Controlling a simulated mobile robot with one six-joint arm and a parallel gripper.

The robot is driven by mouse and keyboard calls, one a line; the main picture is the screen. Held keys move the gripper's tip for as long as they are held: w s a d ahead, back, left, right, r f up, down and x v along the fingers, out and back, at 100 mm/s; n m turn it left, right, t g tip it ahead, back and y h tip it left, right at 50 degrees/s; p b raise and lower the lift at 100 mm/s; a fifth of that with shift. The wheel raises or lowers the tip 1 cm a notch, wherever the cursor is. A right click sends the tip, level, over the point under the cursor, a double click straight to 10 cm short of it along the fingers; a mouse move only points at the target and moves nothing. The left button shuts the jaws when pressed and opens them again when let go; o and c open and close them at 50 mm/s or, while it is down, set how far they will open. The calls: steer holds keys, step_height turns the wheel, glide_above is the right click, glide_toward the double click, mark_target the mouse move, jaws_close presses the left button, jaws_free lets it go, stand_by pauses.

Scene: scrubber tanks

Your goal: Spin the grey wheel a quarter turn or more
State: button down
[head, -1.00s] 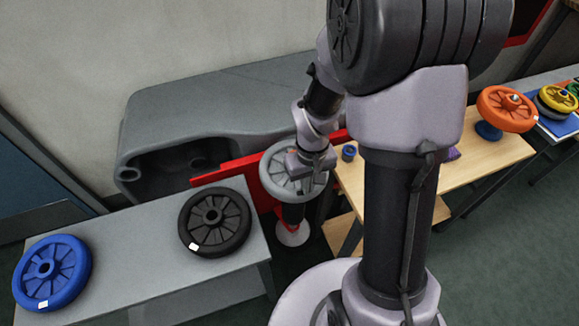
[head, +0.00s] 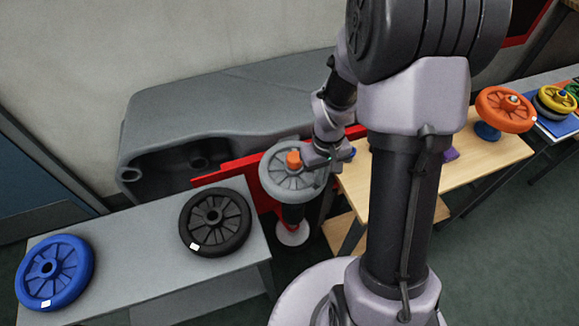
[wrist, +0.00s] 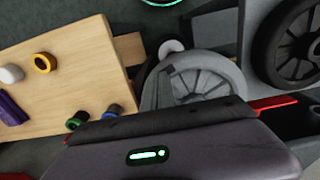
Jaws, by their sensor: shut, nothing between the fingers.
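The grey wheel (head: 268,186) lies face up on a short black and red stand, with an orange piece (head: 293,159) showing on its upper side. My gripper (head: 318,160) is shut and empty at the wheel's right edge. Whether it touches the rim I cannot tell. It hides part of the wheel's right side. In the wrist view the wheel (wrist: 208,82) shows its spokes beyond my dark gripper body, which covers the near side; the orange piece is not visible there.
A black wheel (head: 215,221) and a blue wheel (head: 54,272) lie on the grey bench (head: 150,290) at left. A red bar (head: 226,172) runs behind the grey wheel. A wooden table (head: 400,207) at right holds small parts and an orange wheel (head: 506,109).

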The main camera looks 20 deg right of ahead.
steer(key=shift+w+d, duration=0.15)
steer(key=shift+d, duration=0.1)
step_height(320, 180, up, 7)
steer(key=p, duration=0.5)
steer(key=shift+p, duration=0.4)
